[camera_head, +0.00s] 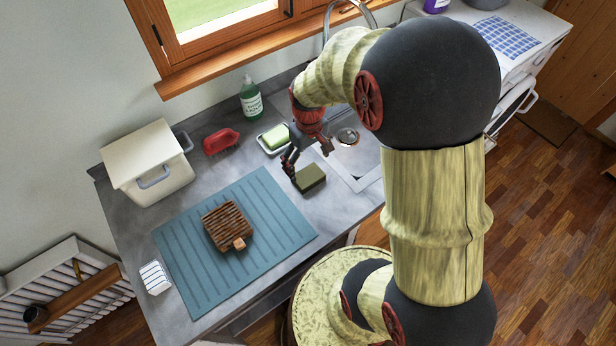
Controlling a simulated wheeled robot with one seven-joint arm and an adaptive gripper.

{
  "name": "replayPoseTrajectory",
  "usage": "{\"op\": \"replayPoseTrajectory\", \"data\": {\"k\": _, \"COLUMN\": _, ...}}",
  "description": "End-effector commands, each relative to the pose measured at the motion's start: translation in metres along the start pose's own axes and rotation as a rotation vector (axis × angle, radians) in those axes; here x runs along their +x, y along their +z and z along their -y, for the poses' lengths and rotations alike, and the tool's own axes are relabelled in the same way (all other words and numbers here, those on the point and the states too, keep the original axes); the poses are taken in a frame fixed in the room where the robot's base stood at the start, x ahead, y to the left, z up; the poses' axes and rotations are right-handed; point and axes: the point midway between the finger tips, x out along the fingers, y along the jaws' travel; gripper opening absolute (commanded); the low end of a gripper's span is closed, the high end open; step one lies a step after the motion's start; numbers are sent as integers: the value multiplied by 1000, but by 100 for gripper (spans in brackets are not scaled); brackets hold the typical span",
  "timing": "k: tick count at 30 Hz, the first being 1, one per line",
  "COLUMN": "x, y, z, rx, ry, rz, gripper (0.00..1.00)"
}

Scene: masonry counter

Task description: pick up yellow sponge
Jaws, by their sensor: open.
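A block-shaped sponge (311,179) lies on the grey counter, between the sink and the blue mat. Its top looks olive green and its front side darker, so its yellow is not clear from this view. My gripper (308,161) is above and just behind the sponge, pointing down, with its fingers spread apart and nothing between them. I cannot tell the exact height of the fingertips over the sponge.
The sink (357,158) is right of the sponge. A ribbed blue mat (190,268) holds a brown slatted wooden piece (228,224). A green soap bottle (251,98), a red brush-like item (220,141) and a white bin (150,165) stand toward the wall.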

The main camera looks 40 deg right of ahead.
Motion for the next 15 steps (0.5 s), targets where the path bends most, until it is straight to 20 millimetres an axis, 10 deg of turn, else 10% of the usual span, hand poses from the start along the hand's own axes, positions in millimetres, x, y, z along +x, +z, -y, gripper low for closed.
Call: {"op": "replayPoseTrajectory", "data": {"k": 15, "x": 59, "y": -2, "z": 0, "rx": 0, "ry": -1, "rz": 3, "gripper": 93}}
